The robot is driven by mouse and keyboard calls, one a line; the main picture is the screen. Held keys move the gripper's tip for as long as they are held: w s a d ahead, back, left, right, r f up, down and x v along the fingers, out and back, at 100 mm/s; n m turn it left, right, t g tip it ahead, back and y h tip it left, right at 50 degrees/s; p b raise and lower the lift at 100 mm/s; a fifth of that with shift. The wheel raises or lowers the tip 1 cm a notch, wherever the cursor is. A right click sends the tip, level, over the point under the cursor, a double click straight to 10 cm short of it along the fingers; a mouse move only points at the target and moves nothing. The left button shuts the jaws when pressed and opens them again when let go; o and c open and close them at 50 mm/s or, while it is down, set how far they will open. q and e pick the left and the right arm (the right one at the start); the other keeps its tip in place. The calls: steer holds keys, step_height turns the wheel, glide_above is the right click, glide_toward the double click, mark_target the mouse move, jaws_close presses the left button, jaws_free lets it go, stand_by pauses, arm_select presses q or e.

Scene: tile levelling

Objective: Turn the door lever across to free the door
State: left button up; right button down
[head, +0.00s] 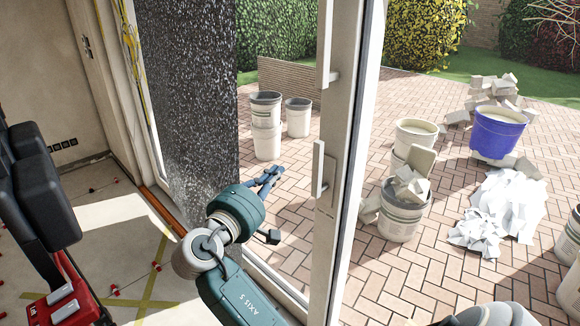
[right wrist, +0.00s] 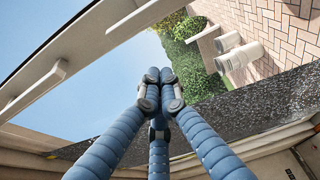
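The pale door lever (head: 318,168) stands upright on the edge of the white door frame in the middle of the head view. Above it a longer upright pale handle (head: 325,45) is on the same frame. My right gripper (head: 277,170) is left of the lever and apart from it. In the right wrist view its three blue fingers (right wrist: 160,77) meet at the tips, with nothing seen between them. A pale bar (right wrist: 32,86) on a frame shows there at the left; I cannot tell which handle it is. My left gripper is not visible.
A dark speckled glass panel (head: 190,100) stands behind my right arm. Outside on brick paving are buckets (head: 265,112), a blue tub (head: 497,131), a rubble-filled bucket (head: 403,210) and white rubble (head: 500,212). A red and black object (head: 65,300) is at the lower left.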

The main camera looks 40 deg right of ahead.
mark_target(322, 168)
steer(key=p+x, duration=0.3)
steer(key=x, duration=0.7)
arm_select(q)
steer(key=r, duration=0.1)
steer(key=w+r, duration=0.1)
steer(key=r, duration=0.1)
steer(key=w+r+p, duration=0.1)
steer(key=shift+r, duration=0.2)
arm_select(e)
steer(key=s, duration=0.4)
steer(key=shift+s, duration=0.15)
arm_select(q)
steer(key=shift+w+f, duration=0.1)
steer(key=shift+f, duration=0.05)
